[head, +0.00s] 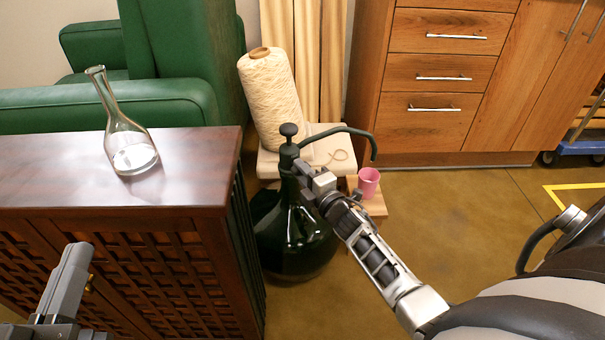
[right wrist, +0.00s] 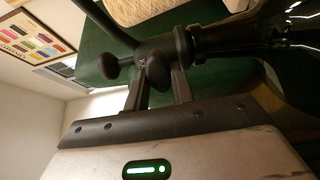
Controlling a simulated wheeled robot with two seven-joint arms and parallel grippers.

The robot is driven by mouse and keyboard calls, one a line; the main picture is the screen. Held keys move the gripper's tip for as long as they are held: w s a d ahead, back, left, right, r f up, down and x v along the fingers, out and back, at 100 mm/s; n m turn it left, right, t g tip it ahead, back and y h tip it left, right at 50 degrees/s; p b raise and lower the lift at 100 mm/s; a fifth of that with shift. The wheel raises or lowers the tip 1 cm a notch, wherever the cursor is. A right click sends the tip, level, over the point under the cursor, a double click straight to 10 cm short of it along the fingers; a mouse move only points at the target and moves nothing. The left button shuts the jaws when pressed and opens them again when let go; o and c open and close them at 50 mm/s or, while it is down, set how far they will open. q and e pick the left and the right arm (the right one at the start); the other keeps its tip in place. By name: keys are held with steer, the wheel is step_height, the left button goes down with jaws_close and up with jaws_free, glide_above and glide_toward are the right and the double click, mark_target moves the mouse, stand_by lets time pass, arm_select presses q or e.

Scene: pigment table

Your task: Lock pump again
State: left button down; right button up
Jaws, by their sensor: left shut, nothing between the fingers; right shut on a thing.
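The pump (head: 290,150) has a dark head with a round knob on top and a thin curved spout reaching to the right. It sits on a dark green glass bottle (head: 290,235) standing upright beside the wooden cabinet. My right gripper (head: 303,170) is at the pump head, just below the spout. In the right wrist view the right gripper (right wrist: 160,82) is shut on a small dark knob (right wrist: 158,70) on the side of the pump head. The knob's lock position cannot be told. My left gripper (head: 76,255) is shut and empty in front of the cabinet.
A clear glass flask (head: 127,140) stands on the dark cabinet (head: 190,175). A cream yarn cone (head: 272,95) stands on a pale stool behind the pump. A pink cup (head: 368,181) sits on a small wooden stand under the spout. Open floor (head: 460,220) lies to the right.

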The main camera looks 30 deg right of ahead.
arm_select(q)
steer(key=shift+r, duration=0.1)
arm_select(e)
steer(key=shift+f, duration=0.1)
stand_by(0.3)
steer(key=o, duration=1)
steer(key=shift+c, duration=0.2)
